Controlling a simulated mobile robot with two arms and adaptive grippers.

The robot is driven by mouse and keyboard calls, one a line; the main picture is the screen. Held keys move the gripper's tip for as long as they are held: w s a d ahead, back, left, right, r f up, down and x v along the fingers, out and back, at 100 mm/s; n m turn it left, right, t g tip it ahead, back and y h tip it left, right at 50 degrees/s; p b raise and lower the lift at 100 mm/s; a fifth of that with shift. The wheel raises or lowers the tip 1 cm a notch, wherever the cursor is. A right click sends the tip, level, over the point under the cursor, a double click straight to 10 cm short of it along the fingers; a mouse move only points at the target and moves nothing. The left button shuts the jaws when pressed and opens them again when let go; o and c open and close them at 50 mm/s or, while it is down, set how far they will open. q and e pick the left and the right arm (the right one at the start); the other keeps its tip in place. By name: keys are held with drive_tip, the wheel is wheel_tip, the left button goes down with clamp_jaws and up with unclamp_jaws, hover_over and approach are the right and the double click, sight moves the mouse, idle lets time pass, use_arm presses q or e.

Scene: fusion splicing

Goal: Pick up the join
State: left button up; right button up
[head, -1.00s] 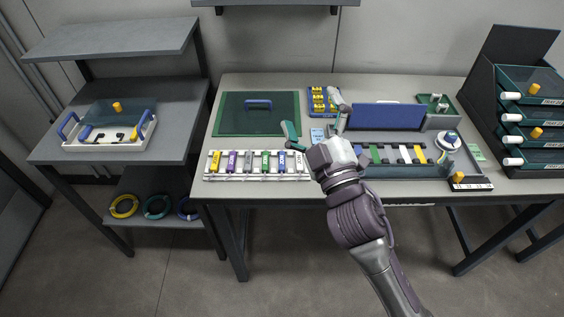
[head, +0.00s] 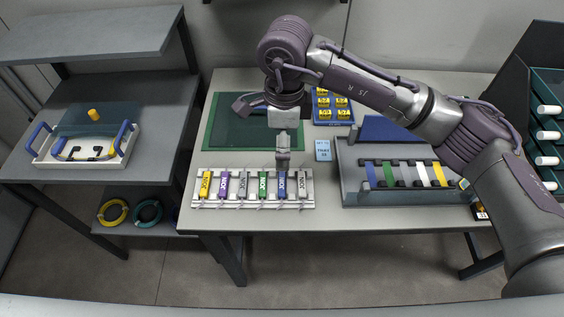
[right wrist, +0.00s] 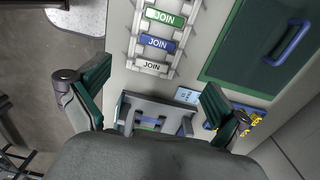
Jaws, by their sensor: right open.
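Several coloured joins lie side by side on a white rack (head: 215,206) at the front of the table. In the head view they run yellow (head: 205,185), purple (head: 223,187), grey (head: 244,187), green (head: 263,187), blue (head: 282,187) and pale grey (head: 302,187). My right gripper (head: 283,165) points down above the rack's back edge, near the blue join. In the right wrist view it (right wrist: 155,82) is open and empty, with green-padded fingers wide apart. That view shows the green (right wrist: 165,17), blue (right wrist: 157,42) and white (right wrist: 151,66) joins ahead of the fingers. My left gripper is not in view.
A grey tray (head: 350,190) with coloured strips lies right of the rack, partly under my arm. A green mat (head: 222,125) lies behind the rack. A blue holder of yellow pieces (head: 333,120) and a pale blue card (head: 322,150) are near. A side table (head: 55,105) stands left.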

drive_tip(key=p, duration=0.1)
hover_over(282, 183)
drive_tip(key=f, duration=0.6)
drive_tip(key=shift+s+d, duration=0.25)
drive_tip(key=shift+s, duration=0.05)
wheel_tip(282, 183, down, 3)
drive_tip(key=shift+w+a+f+p, duration=0.1)
drive_tip(key=shift+a+p, duration=0.05)
drive_tip(key=shift+p, duration=0.4)
drive_tip(key=f, duration=0.3)
drive_tip(key=shift+w+a+f+p, duration=0.1)
drive_tip(key=shift+w+f+p, duration=0.1)
drive_tip(key=shift+p, duration=0.2)
drive_tip(key=shift+f, duration=0.2)
drive_tip(key=c, duration=0.9)
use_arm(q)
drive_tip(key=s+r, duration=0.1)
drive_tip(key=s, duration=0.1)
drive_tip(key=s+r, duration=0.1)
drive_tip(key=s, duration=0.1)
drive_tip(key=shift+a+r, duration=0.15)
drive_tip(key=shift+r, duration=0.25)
use_arm(e)
drive_tip(key=shift+c, duration=0.5)
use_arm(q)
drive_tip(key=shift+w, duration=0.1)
